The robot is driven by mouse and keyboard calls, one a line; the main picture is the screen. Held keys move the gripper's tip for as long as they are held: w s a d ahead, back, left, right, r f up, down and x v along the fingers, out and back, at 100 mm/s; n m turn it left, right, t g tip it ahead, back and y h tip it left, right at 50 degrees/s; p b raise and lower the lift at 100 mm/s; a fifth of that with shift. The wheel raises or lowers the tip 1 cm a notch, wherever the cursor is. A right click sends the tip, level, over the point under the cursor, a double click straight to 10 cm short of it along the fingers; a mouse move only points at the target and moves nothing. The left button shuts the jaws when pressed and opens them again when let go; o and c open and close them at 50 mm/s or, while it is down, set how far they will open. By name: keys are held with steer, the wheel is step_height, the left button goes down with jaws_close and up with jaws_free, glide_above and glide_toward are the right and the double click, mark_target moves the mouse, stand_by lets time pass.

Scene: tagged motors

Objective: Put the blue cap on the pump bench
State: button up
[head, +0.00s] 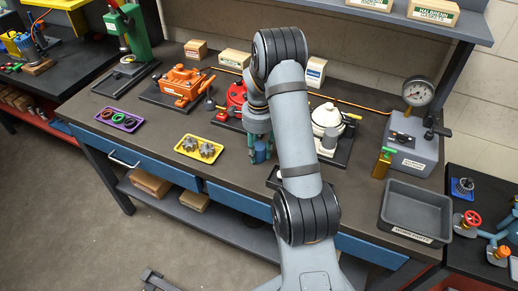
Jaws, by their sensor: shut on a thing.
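A small blue cylinder, which looks like the blue cap (261,153), is at the tips of my gripper (259,143). My gripper points down and is shut on it. The pump bench (240,170) is the long dark-topped bench with blue drawers. The cap appears over the middle of this bench, in front of the red pump (235,97). I cannot tell whether the cap touches the bench top or hangs just above it. My arm hides part of the bench to the right of the gripper.
An orange pump (183,86) and a yellow tray (185,153) with metal parts are left of the gripper. A purple tray (119,120) holds rings. A white pump (326,122), a gauge unit (412,150) and an empty-looking grey bin (415,211) are to the right.

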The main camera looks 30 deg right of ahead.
mark_target(259, 146)
steer(key=shift+f, duration=0.15)
steer(key=o, duration=1.1)
step_height(259, 146, up, 12)
steer(key=shift+r+b, duration=0.25)
steer(key=shift+b, duration=0.45)
